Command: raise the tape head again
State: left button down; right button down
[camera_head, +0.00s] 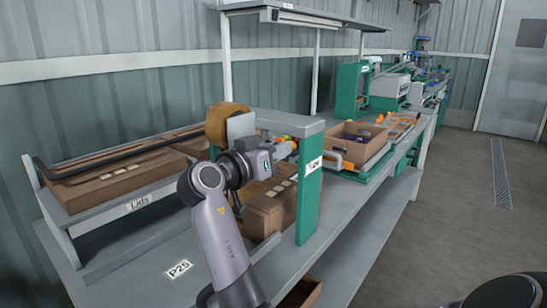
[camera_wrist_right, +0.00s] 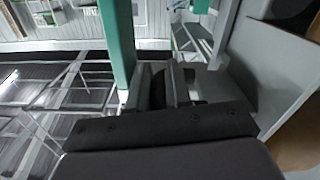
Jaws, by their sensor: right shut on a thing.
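The tape head stands by the grey and green gate (camera_head: 309,195), with a brown tape roll (camera_head: 222,120) at its upper left and a pale housing (camera_head: 241,126) beside it. My right gripper (camera_head: 283,150) is at the gate just below the crossbar, largely hidden behind its own wrist. In the right wrist view its fingers (camera_wrist_right: 170,86) are closed around a dark part, which appears to belong to the tape head. A cardboard box (camera_head: 265,213) sits under the gate, partly covered by my arm. My left gripper is out of view.
A lid rack marked "Lids" (camera_head: 140,203) holds flat cardboard at the left. An open carton (camera_head: 358,150) stands on the bench beyond the gate, near loose orange items. The floor (camera_head: 455,200) at the right is clear.

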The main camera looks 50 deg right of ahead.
jog(key=shift+r, duration=0.45)
jog(key=c, duration=1.1)
grip_release()
jog(key=shift+o, duration=0.2)
jog(key=shift+f, duration=0.15)
jog(key=shift+a+f, duration=0.1)
jog(key=shift+a, duration=0.35)
jog(key=a+b, duration=0.1)
jog(key=a, duration=0.5)
jog(key=shift+s, duration=0.3)
jog(key=shift+a, duration=0.1)
